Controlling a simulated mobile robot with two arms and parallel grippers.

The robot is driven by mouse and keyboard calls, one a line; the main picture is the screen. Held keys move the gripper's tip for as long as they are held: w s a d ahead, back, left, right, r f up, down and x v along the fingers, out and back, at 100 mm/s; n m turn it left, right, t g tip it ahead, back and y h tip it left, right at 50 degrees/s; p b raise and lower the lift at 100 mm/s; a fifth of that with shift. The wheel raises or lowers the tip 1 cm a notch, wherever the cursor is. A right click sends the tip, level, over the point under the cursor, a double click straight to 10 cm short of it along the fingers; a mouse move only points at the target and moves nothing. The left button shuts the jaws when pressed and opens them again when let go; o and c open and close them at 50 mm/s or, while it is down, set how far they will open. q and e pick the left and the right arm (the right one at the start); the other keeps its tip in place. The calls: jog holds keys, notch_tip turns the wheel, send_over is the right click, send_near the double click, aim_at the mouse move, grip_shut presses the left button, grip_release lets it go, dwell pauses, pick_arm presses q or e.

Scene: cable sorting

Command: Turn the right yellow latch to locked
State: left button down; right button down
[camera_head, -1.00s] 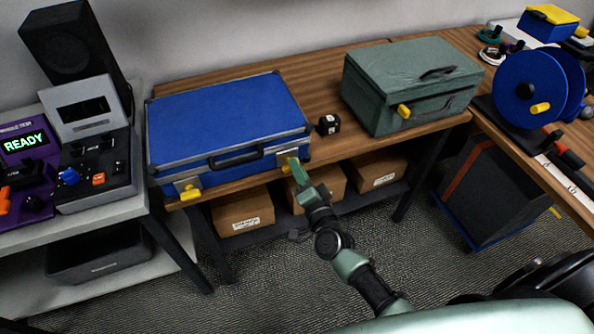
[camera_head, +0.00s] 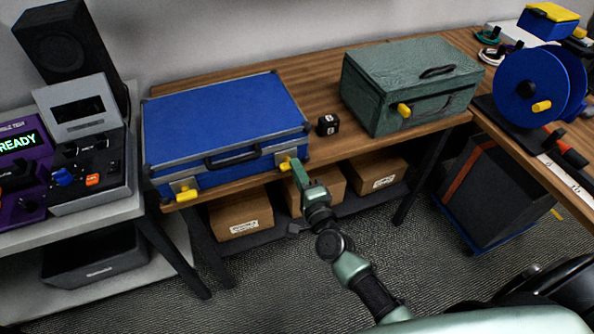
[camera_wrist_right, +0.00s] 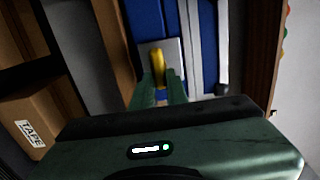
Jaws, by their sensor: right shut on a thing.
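The blue case (camera_head: 220,115) lies closed on the wooden table, with a black handle on its front. The right yellow latch (camera_head: 287,163) is on a metal plate at the case's front right. My right gripper (camera_head: 296,168) reaches it from below, its green fingers shut on the latch. In the right wrist view the latch (camera_wrist_right: 157,62) runs up from between the fingertips (camera_wrist_right: 161,92), which hide its lower end. The left yellow latch (camera_head: 186,194) is at the front left of the case. My left gripper is not in view.
A green toolbox (camera_head: 405,85) with a yellow latch stands right of the case, and a small black cube (camera_head: 328,125) lies between them. Cardboard boxes (camera_head: 240,213) sit on the shelf below. A blue reel (camera_head: 525,85) stands far right.

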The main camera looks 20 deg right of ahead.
jog(key=c, duration=1.4)
grip_release()
jog(key=s, duration=0.8)
jog(key=shift+d+b, duration=0.15)
jog(key=shift+b, duration=0.3)
